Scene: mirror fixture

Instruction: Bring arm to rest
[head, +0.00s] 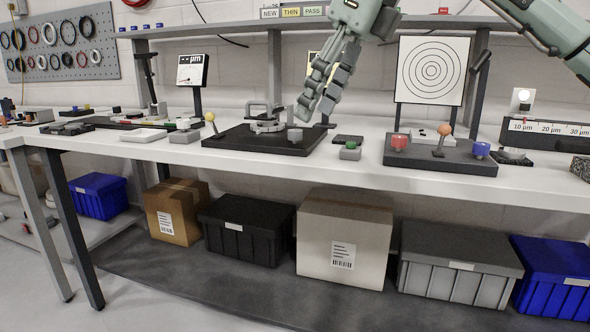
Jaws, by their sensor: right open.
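My right gripper (315,106) hangs down from the top centre, its arm coming in from the upper right. Its grey fingers are open, with the tips close above the right part of the mirror fixture, near a small grey knob (295,134). I cannot tell whether the fingertips touch anything. The fixture is a black base plate (240,142) on the white bench (180,153), with a grey metal mount (265,124) on it. A lever with a yellow ball (210,116) stands at its left edge. My left gripper is out of view.
A target board with rings (432,70) stands behind. A dark panel (440,158) with red and blue knobs and an orange-ball lever lies to the right. A small display (192,70) stands at the left. Bins and boxes, including a cardboard box (345,237), sit below the bench.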

